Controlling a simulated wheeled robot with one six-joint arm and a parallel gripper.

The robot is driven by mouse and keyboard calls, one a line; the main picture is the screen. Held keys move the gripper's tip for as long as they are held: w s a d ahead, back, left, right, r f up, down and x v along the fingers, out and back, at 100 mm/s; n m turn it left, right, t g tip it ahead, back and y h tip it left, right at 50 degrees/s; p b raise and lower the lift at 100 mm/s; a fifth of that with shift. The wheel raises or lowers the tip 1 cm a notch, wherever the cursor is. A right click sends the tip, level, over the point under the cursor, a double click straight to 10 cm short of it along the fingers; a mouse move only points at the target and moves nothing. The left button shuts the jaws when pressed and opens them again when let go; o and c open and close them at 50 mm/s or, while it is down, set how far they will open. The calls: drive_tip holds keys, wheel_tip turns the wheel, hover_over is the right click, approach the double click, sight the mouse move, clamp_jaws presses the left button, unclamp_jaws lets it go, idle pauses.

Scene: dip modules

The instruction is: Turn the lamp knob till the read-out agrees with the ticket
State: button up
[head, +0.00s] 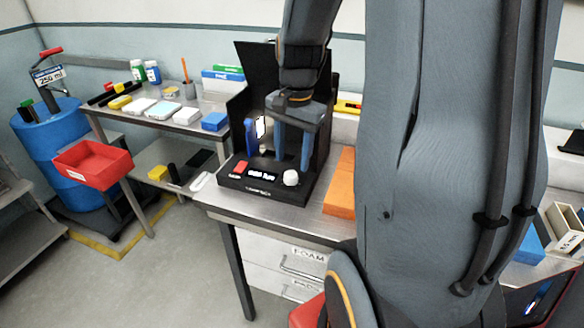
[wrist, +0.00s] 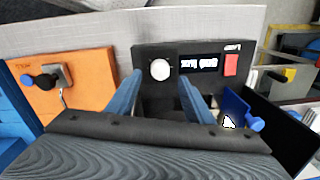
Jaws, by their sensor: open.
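A black lamp unit (head: 258,193) with tall black panels stands on the metal bench. Its white knob (head: 291,177) is at the front right, beside a lit read-out (head: 262,173) whose digits are too small to read surely. My gripper (head: 293,163) has its two blue fingers pointing down, open and empty, above and behind the knob. In the wrist view the knob (wrist: 160,69) appears between and just beyond the fingertips (wrist: 160,80); contact does not show. The read-out (wrist: 197,63) appears upside down there. I cannot identify the ticket surely; a bright white piece (head: 260,128) shows inside the unit.
A red button (head: 240,167) sits left of the read-out. Blue parts (wrist: 236,108) stand inside the unit near a finger. An orange block (head: 340,190) lies right of the unit. A side bench (head: 160,122) holds boxes and bottles. My arm hides much of the right side.

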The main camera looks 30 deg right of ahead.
sight(291, 174)
drive_tip(key=shift+w+f+p, duration=0.1)
drive_tip(key=shift+f+p, duration=0.2)
drive_tip(key=shift+f, duration=2)
drive_tip(key=c, duration=1)
drive_tip(key=shift+n+p, duration=0.7)
drive_tip(key=shift+n, duration=0.7)
drive_tip(key=shift+c, duration=0.2)
drive_tip(key=o, duration=1)
drive_tip(key=shift+o, duration=0.2)
drive_tip(key=shift+d+r+b, duration=0.1)
drive_tip(key=shift+r+b, duration=0.55)
drive_tip(key=shift+r, duration=3.3)
